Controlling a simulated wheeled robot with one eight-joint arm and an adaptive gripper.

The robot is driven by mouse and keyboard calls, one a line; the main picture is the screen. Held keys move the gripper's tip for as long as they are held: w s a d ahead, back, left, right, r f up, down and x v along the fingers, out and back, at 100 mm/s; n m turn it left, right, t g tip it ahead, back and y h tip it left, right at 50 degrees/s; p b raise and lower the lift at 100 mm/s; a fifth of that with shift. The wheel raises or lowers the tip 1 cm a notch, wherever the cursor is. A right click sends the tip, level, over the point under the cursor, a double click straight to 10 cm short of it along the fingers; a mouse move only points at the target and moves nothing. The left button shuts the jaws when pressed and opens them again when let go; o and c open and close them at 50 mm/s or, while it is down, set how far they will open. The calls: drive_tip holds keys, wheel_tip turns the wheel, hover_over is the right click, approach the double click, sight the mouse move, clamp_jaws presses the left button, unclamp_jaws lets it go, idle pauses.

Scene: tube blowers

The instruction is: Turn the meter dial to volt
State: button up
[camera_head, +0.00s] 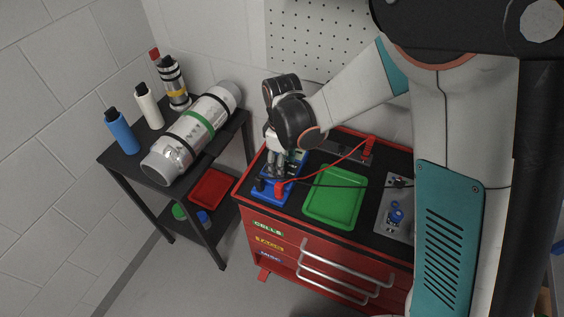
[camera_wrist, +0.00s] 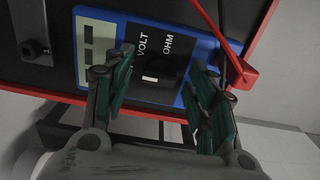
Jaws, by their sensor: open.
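The blue meter (camera_head: 266,193) lies on the left end of the red cart's black top, partly hidden under my gripper (camera_head: 279,169). In the wrist view the meter (camera_wrist: 118,17) shows a pale display (camera_wrist: 97,45) and the labels VOLT and OHM side by side on a black face. A black dial (camera_wrist: 165,73) with a white mark lies between my fingertips (camera_wrist: 163,80). My gripper is open, with one finger on each side of the dial. I cannot tell whether the fingers touch it, or which label its mark points to.
A red lead and a black lead run right from the meter. A green tray (camera_head: 335,196) and a grey panel with a blue knob (camera_head: 396,214) are to the right. A black side table (camera_head: 130,163) with a metal cylinder (camera_head: 191,132) and bottles stands left.

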drive_tip(key=c, duration=1.1)
drive_tip(key=m+b, duration=0.1)
drive_tip(key=m, duration=0.3)
drive_tip(key=shift+s+m, duration=0.1)
drive_tip(key=shift+m, duration=0.2)
drive_tip(key=m, duration=0.4)
drive_tip(key=shift+b, duration=0.3)
drive_tip(key=o, duration=1.1)
